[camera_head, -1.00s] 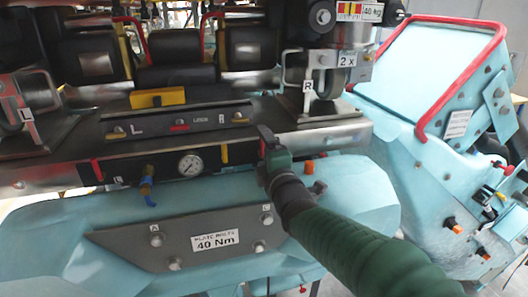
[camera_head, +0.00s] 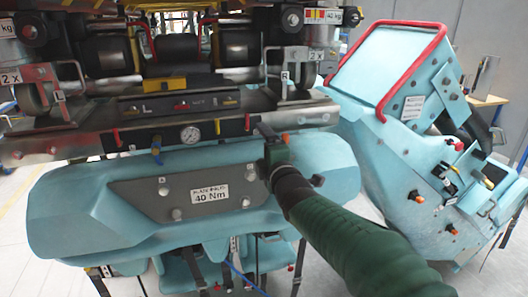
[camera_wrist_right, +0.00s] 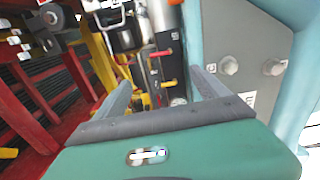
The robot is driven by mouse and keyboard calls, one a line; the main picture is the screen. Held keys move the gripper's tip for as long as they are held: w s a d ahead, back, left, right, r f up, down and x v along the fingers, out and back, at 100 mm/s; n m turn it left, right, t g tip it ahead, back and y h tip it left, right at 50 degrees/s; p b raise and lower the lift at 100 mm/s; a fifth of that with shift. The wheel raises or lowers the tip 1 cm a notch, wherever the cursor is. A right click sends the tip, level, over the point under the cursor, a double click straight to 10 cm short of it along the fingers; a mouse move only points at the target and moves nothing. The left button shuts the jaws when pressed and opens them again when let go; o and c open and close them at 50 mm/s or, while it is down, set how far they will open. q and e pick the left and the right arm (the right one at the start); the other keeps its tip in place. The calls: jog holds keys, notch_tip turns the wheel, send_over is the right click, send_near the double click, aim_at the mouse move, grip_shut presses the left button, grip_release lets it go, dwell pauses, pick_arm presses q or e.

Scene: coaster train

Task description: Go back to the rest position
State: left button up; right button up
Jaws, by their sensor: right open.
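My right gripper (camera_head: 266,131) is in the head view, at the end of my green arm, in front of the coaster train's lower edge, right of the pressure gauge (camera_head: 190,134). In the right wrist view its two grey fingers (camera_wrist_right: 160,88) stand apart with nothing between them. Whether it touches the train cannot be told. The grey plate (camera_head: 150,197) with bolts and a "40 Nm" label is left of and below the gripper. The plate also shows in the right wrist view (camera_wrist_right: 250,50). My left gripper is not in view.
The light blue train body (camera_head: 70,215) spans the front. A light blue unit with a red frame (camera_head: 385,60) stands at right. Wheels (camera_head: 35,97) and dark cylinders sit above the panel. Red and yellow structure (camera_wrist_right: 40,90) is at left in the wrist view. Floor shows at left.

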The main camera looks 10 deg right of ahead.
jog(key=s+d+f+m+g, duration=0.1)
jog(key=s+f+m+g, duration=0.2)
jog(key=f, duration=0.4)
jog(key=s+d+f+m+g+h, duration=0.1)
jog(key=s+f+m+g, duration=0.2)
jog(key=f, duration=0.5)
jog(key=s+d+f+m+g, duration=0.1)
jog(key=s+f+m, duration=0.2)
jog(key=s+f, duration=0.3)
jog(key=s+f+m+g, duration=0.4)
jog(key=s+f, duration=0.4)
jog(key=s, duration=0.3)
jog(key=s+f+m+g, duration=0.4)
jog(key=s+f+m, duration=0.1)
jog(key=s+f, duration=0.4)
jog(key=shift+s+d+m, duration=0.3)
jog(key=shift+s+m, duration=0.1)
jog(key=shift+s, duration=0.65)
